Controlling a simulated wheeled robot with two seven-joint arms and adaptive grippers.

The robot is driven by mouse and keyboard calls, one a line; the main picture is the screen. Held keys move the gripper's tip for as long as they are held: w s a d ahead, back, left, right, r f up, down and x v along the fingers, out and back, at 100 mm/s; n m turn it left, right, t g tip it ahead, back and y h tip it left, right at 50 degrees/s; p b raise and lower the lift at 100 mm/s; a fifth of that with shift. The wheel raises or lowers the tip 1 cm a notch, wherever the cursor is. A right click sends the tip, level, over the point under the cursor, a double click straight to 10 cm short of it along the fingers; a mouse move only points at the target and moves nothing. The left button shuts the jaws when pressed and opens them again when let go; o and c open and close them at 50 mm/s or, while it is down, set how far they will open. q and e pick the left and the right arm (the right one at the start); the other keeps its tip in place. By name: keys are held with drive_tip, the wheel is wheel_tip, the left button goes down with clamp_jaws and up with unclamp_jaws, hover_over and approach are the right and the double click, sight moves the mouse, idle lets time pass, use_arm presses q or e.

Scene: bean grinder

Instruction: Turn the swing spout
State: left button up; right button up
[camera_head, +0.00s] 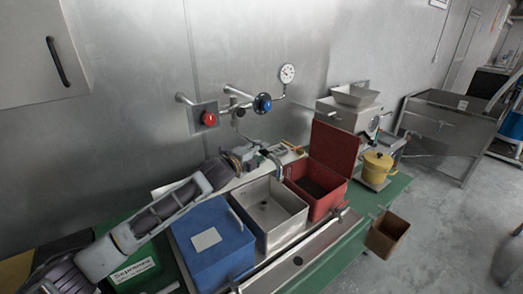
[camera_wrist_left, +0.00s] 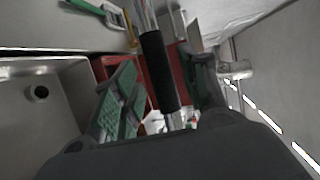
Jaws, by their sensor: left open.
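The swing spout (camera_wrist_left: 158,70) is a chrome tube with a black sleeve in the left wrist view. It runs down the middle of the picture between my two finger pads. My left gripper (camera_wrist_left: 160,105) is open, with one green-padded finger on each side of the sleeve; I cannot tell whether either pad touches it. In the head view my left gripper (camera_head: 268,158) is at the back edge of the steel sink (camera_head: 297,212), and the spout there is mostly hidden behind it. My right gripper is not in view.
A blue box (camera_head: 217,262) stands left of the sink, and a red open-lidded box (camera_head: 325,205) stands right of it. A red knob (camera_head: 209,118), a blue valve (camera_head: 262,103) and a gauge (camera_head: 287,73) are on the wall above. A yellow pot (camera_head: 377,165) stands farther right.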

use_arm(q)
drive_tip(key=shift+x, duration=1.35)
drive_tip(key=shift+c, duration=0.4)
clamp_jaws()
